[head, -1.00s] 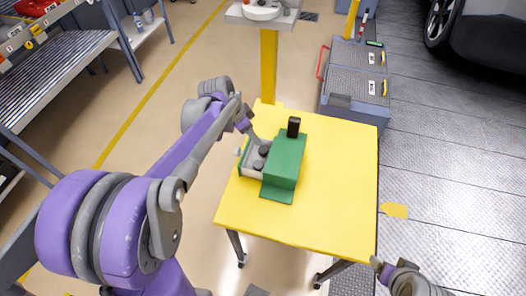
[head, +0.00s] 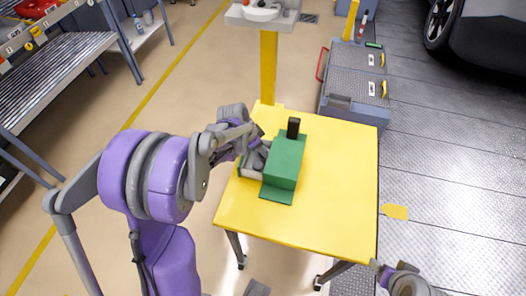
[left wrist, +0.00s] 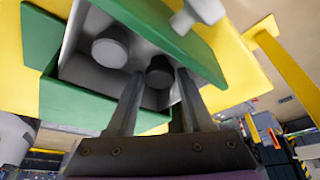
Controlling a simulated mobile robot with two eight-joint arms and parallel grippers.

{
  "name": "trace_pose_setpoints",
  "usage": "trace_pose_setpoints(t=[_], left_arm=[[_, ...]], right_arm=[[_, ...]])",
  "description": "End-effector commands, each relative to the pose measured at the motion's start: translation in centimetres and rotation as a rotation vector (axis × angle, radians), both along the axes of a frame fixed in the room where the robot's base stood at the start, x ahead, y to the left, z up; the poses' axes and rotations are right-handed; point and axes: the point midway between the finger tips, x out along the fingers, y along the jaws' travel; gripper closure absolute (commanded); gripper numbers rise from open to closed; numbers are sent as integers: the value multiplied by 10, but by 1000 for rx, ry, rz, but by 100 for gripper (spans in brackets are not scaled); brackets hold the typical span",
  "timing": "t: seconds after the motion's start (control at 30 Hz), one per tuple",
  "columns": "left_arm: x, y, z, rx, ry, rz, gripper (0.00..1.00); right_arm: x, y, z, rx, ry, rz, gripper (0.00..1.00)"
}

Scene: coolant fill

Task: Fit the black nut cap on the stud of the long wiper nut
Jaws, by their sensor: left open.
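A green housing (head: 285,165) with a grey recessed face stands on the yellow table; the recess (left wrist: 82,65) shows in the left wrist view. I cannot tell for sure which is the nut cap, and no stud is clearly visible. My left gripper (head: 256,158) is at the housing's left side. In the left wrist view its fingers (left wrist: 160,85) are apart, with the near-black cap between or just beyond the tips. My right gripper (head: 382,272) is at lower right, away from the housing.
The yellow table (head: 330,210) has free room right of and in front of the housing. A black block (head: 293,127) stands at the housing's back. A pale knob (left wrist: 197,12) projects near the recess. A grey tool chest (head: 355,85) stands behind the table.

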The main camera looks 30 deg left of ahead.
Motion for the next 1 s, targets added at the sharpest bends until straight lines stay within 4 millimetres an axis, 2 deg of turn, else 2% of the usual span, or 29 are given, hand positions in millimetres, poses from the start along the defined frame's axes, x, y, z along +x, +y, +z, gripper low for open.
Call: trace_pose_setpoints(t=[0.07,0.1,0.37,0.63,0.77,0.87,1.0], left_arm=[[0,0,0,0,0,0,48],[0,0,0,0,0,0,52],[0,0,1,0,0,0,99],[0,0,1,0,0,0,100],[0,0,8,-1,-1,0,100],[1,0,20,0,-2,0,100],[2,0,48,0,-3,-1,100]], right_arm=[[0,0,0,0,0,0,28],[0,0,0,0,0,0,28],[0,0,0,0,0,0,28],[0,0,0,0,0,0,28],[1,0,5,0,-3,0,28],[4,0,14,0,-8,0,28],[11,0,34,0,-22,0,28]])
